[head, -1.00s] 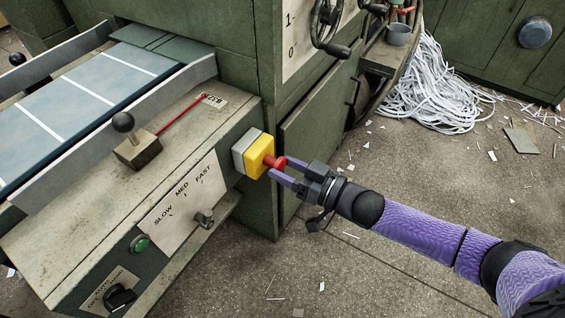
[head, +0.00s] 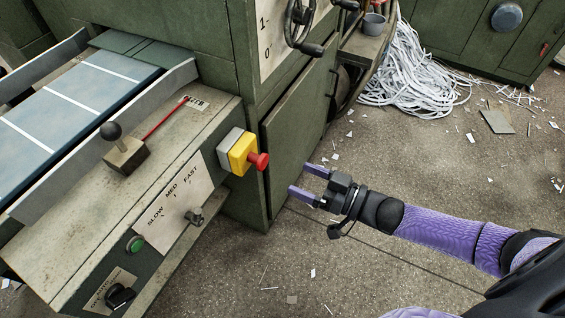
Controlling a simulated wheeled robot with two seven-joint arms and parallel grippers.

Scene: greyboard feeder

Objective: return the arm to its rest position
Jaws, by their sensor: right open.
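My right gripper (head: 305,181) is open and empty, with two purple fingers pointing left. It hangs in the air to the right of and a little below the red mushroom button (head: 261,161), with a clear gap between them. The red button sticks out of a yellow and grey box (head: 238,153) on the end of the feeder's control panel. My right arm (head: 440,226) comes in from the lower right in a purple sleeve. My left gripper is not in view.
The feeder panel has a black ball-knob lever (head: 111,131), a speed dial (head: 194,217), a green button (head: 135,244) and a black knob (head: 119,295). A green machine cabinet (head: 300,130) stands behind my gripper. A heap of white paper strips (head: 420,75) lies on the floor.

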